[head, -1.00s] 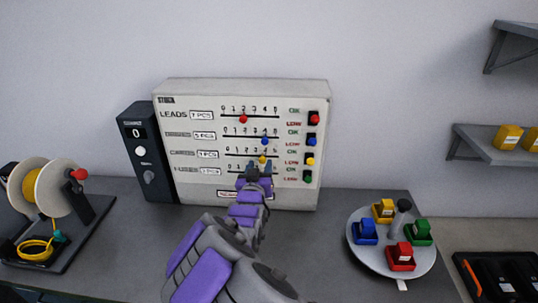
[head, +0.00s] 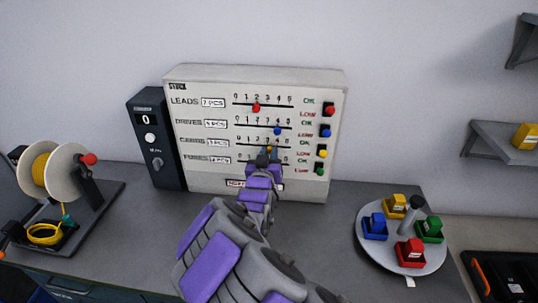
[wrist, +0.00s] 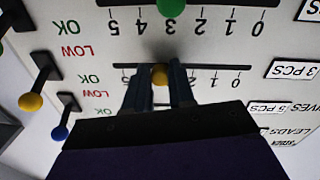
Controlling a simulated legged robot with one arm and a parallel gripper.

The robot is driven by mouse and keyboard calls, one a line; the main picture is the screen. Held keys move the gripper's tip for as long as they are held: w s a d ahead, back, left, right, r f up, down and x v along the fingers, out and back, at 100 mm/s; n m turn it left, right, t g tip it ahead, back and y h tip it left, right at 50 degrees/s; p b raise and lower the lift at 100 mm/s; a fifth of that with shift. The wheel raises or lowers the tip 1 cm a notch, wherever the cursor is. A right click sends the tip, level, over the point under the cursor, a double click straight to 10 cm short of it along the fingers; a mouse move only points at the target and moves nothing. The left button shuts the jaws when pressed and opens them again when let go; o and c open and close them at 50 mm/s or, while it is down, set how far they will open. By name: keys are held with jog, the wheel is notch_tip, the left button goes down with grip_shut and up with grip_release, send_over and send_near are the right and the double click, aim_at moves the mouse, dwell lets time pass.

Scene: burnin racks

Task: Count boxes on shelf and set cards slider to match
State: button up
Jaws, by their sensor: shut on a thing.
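The white stock panel (head: 190,80) stands on the bench with rows of sliders. The cards slider's yellow knob (head: 269,150) sits between the fingertips of my gripper (head: 267,155). In the wrist view, which is upside down, the gripper (wrist: 160,84) is shut on this yellow knob (wrist: 160,73). The fingers hide the scale digits beside it; 0 and 1 show to its right, and the knob sits near the 3 by spacing. The cards label reads about 3 PCS. At the right edge, the shelf (head: 492,145) bears a yellow box (head: 526,136), with the picture cutting off the shelf's rest.
A dark unit (head: 150,130) showing 0 adjoins the panel. A wire spool stand (head: 58,180) is at left. A round turntable (head: 370,250) with coloured blocks is at right, with a black tray (head: 490,262) beyond it. Red and blue slider knobs sit above the yellow one.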

jog(key=shift+d, duration=0.85)
grip_shut()
jog(key=shift+a, duration=0.1)
jog(key=o, duration=0.9)
grip_release()
jog(key=shift+d, duration=0.35)
jog(key=shift+c, duration=0.2)
jog(key=shift+a, duration=0.15)
jog(key=shift+s+f, duration=0.1)
